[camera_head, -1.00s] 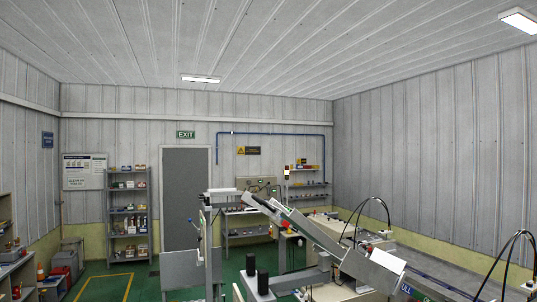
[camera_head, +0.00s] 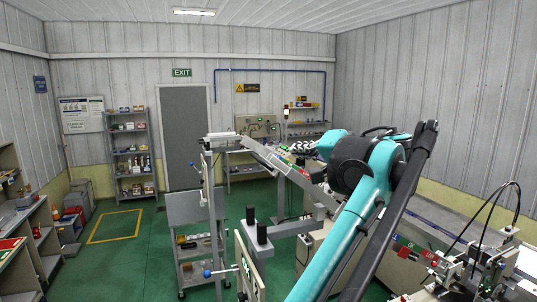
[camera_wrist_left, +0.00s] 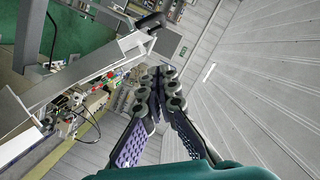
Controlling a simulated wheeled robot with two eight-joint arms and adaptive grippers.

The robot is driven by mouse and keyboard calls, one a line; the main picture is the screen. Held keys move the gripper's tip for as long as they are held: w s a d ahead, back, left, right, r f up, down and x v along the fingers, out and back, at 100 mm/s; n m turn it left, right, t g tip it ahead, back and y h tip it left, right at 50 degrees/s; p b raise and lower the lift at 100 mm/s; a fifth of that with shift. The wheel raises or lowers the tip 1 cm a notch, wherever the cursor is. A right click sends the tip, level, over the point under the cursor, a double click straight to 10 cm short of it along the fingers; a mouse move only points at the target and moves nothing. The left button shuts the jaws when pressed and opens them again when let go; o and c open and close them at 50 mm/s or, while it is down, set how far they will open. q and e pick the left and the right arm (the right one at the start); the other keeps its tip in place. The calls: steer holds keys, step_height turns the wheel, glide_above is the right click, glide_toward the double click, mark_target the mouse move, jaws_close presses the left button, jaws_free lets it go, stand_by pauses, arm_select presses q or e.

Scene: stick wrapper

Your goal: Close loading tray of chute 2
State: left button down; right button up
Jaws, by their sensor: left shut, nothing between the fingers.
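A sloping grey chute (camera_head: 285,168) runs from upper left down to the right in the head view, with green and red marks along its side. A grey channel (camera_wrist_left: 85,78) crosses the left of the left wrist view. I cannot read a chute number, and I cannot make out the loading tray or its state. My left gripper (camera_head: 301,147) is raised near the chute's upper part, behind my teal arm. Its fingers (camera_wrist_left: 155,82) are together and empty in the left wrist view. I cannot tell whether they touch the chute. My right gripper is not in view.
A grey cart (camera_head: 190,212) with shelves stands left of the chute. A machine with black hoses (camera_head: 490,262) is at the lower right. The green floor (camera_head: 125,262) is clear at left.

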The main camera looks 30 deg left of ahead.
arm_select(q)
steer(key=x, duration=0.3)
steer(key=r+p+x, duration=0.1)
steer(key=x, duration=0.2)
steer(key=p+x, duration=0.1)
steer(key=x, duration=0.2)
steer(key=shift+w+a+r, duration=0.15)
steer(key=shift+r, duration=0.3)
steer(key=shift+s+a+f+p, duration=0.35)
steer(key=shift+s+a+f, duration=0.65)
steer(key=shift+a+f, duration=0.3)
steer(key=shift+f, duration=0.1)
